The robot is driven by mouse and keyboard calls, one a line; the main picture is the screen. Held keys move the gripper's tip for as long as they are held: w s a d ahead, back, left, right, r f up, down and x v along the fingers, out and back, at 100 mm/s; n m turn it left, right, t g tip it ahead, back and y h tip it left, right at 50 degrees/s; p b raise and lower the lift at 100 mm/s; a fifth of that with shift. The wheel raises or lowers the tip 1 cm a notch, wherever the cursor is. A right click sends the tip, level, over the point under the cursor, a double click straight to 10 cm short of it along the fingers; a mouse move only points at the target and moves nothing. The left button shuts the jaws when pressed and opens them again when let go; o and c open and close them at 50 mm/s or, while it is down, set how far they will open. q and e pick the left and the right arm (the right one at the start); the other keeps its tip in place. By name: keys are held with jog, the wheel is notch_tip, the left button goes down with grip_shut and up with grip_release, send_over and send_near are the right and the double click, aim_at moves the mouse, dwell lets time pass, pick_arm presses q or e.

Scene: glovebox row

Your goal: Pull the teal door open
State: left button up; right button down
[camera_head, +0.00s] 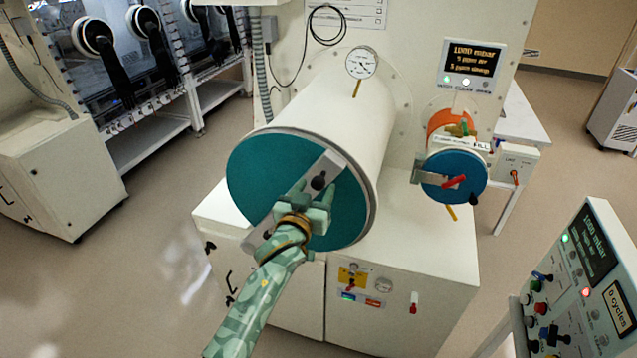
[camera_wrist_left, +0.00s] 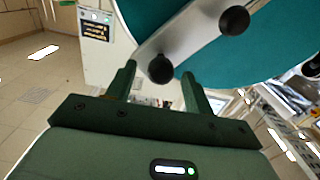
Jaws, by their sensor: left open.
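The teal door (camera_head: 252,165) is a large round disc on the front end of a white cylinder. It looks shut against the rim. A pale metal bar (camera_head: 328,163) crosses it diagonally, with a black knob (camera_head: 319,182) near the middle. My left gripper (camera_head: 306,190) is open in front of the bar, by this knob. In the left wrist view, the teal door (camera_wrist_left: 260,48) fills the top, and a black knob (camera_wrist_left: 160,69) appears between the open fingertips; contact cannot be told. Another knob (camera_wrist_left: 234,20) sits farther along the bar. My right gripper is not in view.
A smaller cylinder with a blue round door (camera_head: 445,188) and red handle is to the right. A control panel (camera_head: 585,280) stands at the lower right. A white cabinet (camera_head: 400,290) is below the cylinder. The floor at left (camera_head: 150,270) is clear.

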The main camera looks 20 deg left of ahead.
pick_arm(q)
jog(key=shift+w+a, duration=0.1)
jog(key=shift+w, duration=1.25)
grip_shut()
jog(key=shift+r, duration=0.1)
